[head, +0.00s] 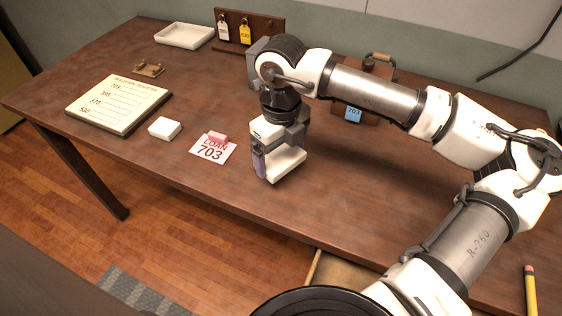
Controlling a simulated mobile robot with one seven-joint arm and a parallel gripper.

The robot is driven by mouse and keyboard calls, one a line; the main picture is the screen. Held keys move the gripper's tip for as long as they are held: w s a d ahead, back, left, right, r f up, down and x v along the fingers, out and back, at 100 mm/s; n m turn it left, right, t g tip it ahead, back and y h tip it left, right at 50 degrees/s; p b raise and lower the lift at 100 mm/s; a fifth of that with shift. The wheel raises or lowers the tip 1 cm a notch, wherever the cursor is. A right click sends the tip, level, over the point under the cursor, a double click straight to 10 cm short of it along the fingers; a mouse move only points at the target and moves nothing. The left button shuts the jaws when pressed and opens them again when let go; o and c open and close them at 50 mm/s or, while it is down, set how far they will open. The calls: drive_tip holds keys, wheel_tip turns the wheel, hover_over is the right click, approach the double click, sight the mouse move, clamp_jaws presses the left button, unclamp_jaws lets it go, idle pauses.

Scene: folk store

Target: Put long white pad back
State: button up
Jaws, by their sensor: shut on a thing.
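A long white pad (286,166) is between the fingers of my gripper (280,152), which is shut on it. The gripper points down over the middle of the wooden table, to the right of the LOAN 703 card. I cannot tell whether the pad touches the tabletop or hangs just above it. Part of the pad is hidden by the gripper fingers. A shorter white block (165,128) lies on the table to the left, between the list board and the card.
A pink block (217,138) rests on the LOAN card (212,149). A list board (118,103) lies left. A shallow white tray (184,36) and a tag rack (262,22) stand at the back. A blue 703 tag (354,114) is behind my arm. A pencil (530,290) lies front right.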

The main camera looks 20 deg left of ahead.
sight(281, 157)
drive_tip(key=shift+f+p, duration=0.35)
drive_tip(key=shift+f, duration=1.85)
drive_tip(key=shift+f+b, duration=0.2)
drive_tip(key=shift+b, duration=0.1)
drive_tip(key=o, duration=0.6)
drive_tip(key=shift+o, duration=0.2)
drive_tip(key=shift+r, duration=0.1)
drive_tip(key=shift+r, duration=0.1)
drive_tip(key=shift+r+p, duration=0.25)
drive_tip(key=shift+p, duration=0.2)
wheel_tip(281, 157, up, 12)
drive_tip(key=shift+f+b, duration=0.2)
drive_tip(key=shift+b, duration=0.85)
